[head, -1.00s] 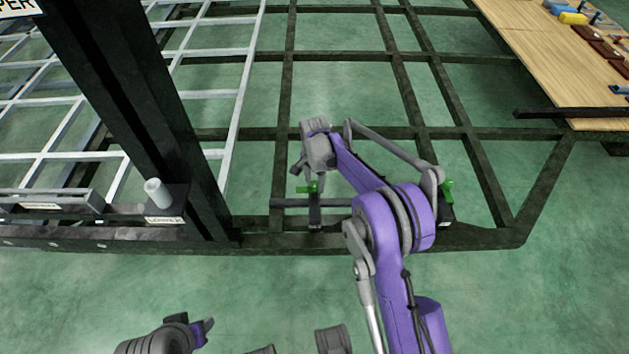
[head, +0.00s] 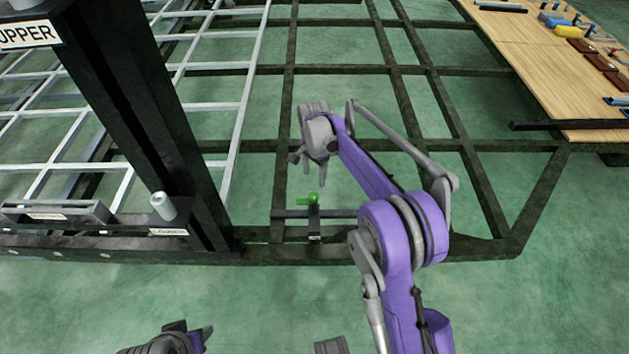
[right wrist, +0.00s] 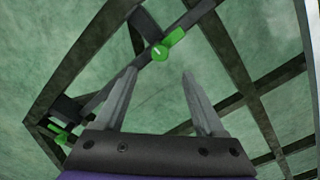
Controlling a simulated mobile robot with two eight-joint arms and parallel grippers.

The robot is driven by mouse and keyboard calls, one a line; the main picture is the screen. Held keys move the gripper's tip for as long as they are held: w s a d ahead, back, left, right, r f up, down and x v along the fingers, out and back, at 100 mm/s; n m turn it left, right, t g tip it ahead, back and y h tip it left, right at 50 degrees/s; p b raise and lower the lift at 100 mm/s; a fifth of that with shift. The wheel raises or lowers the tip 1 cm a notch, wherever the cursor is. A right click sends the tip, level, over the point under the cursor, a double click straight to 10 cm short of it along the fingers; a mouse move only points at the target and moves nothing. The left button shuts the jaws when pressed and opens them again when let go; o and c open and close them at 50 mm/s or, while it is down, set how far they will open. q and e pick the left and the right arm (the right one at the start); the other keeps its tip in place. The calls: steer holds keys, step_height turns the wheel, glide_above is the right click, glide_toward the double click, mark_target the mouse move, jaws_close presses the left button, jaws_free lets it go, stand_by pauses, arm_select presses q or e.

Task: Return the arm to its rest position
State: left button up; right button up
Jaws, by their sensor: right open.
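My right arm reaches over the dark chassis frame (head: 385,146) in the head view. My right gripper (head: 309,171) is open and empty. It is just above and apart from a green-handled clamp (head: 310,200) on a short dark bar (head: 340,214). In the right wrist view, the open fingers (right wrist: 160,75) stand either side of empty space, with the green clamp handle (right wrist: 168,45) beyond them. A second green handle (right wrist: 60,133) shows at lower left there; my arm hides it in the head view. Part of my left arm (head: 180,340) shows at the bottom edge; its jaws are unclear.
A dark upright post (head: 135,120) stands left of the arm, with a light grey ladder-like frame (head: 215,105) behind it. A pale cylinder (head: 163,206) stands near the post's foot. A wooden table (head: 540,60) with tools is at upper right. Green floor (head: 270,300) is open in front.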

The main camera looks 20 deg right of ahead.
arm_select(q)
steer(key=shift+r, duration=0.1)
arm_select(e)
steer(key=shift+r, duration=0.35)
steer(key=s+r+n+t, duration=0.1)
steer(key=s+r+n, duration=0.3)
steer(key=s, duration=0.5)
steer(key=s+r+n+t, duration=0.1)
steer(key=s+r+n, duration=0.1)
steer(key=s+r, duration=0.5)
steer(key=s+f+n+t, duration=0.1)
steer(key=s+f+n, duration=0.2)
steer(key=s, duration=0.8)
steer(key=s+f+n+t, duration=0.2)
steer(key=s+f+n, duration=0.1)
steer(key=s, duration=0.7)
arm_select(q)
step_height(320, 180, up, 21)
steer(key=w+t+p, duration=0.1)
steer(key=p, duration=1.8)
steer(key=shift+w+r, duration=0.2)
steer(key=shift+w, duration=0.2)
arm_select(e)
step_height(320, 180, up, 22)
steer(key=w, duration=0.2)
steer(key=shift+a+f, duration=0.15)
steer(key=shift+a, duration=0.05)
